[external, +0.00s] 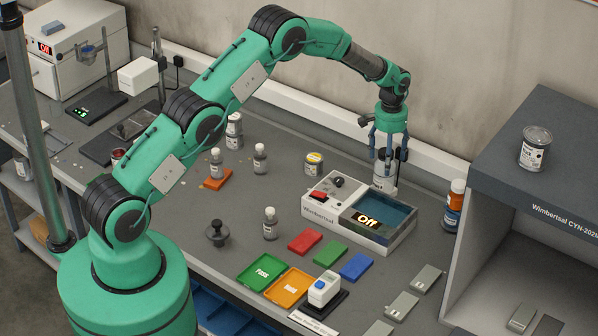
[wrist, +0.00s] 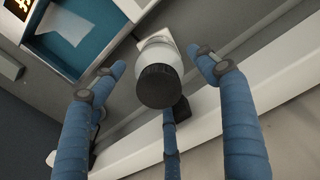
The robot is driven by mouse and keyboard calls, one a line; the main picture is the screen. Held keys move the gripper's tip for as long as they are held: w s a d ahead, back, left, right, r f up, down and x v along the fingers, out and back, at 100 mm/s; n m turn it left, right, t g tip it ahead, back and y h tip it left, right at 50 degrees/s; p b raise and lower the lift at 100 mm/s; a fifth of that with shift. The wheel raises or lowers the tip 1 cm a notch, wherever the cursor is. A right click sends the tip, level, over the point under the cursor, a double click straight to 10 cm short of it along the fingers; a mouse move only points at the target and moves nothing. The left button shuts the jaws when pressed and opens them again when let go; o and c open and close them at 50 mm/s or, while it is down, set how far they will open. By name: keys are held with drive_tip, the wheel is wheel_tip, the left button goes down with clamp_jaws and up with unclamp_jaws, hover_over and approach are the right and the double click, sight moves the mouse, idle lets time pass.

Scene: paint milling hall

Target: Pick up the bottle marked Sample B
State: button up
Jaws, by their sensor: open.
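My gripper (external: 387,158) is open, its blue fingers pointing down behind the white Wimbertsal device. A bottle with a black cap and pale grey body (external: 384,180) stands upright under it, partly hidden by the fingers. In the wrist view this bottle (wrist: 160,58) sits between the spread fingers (wrist: 157,66), with gaps at both sides. A label shows on it, but I cannot read it. Other small grey bottles stand on the bench: one on an orange block (external: 216,163), one beside it (external: 260,158), and one nearer the front (external: 270,224). Their markings are unreadable.
The Wimbertsal device (external: 330,205), its display reading Off, stands directly in front of the gripper. The wall ledge (external: 290,103) is close behind.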

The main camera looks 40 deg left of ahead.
drive_tip(key=shift+f, duration=0.2)
drive_tip(key=shift+s+a+f+p, duration=0.15)
drive_tip(key=shift+f+p, duration=0.4)
drive_tip(key=shift+f, duration=1.85)
drive_tip(key=c, duration=1.2)
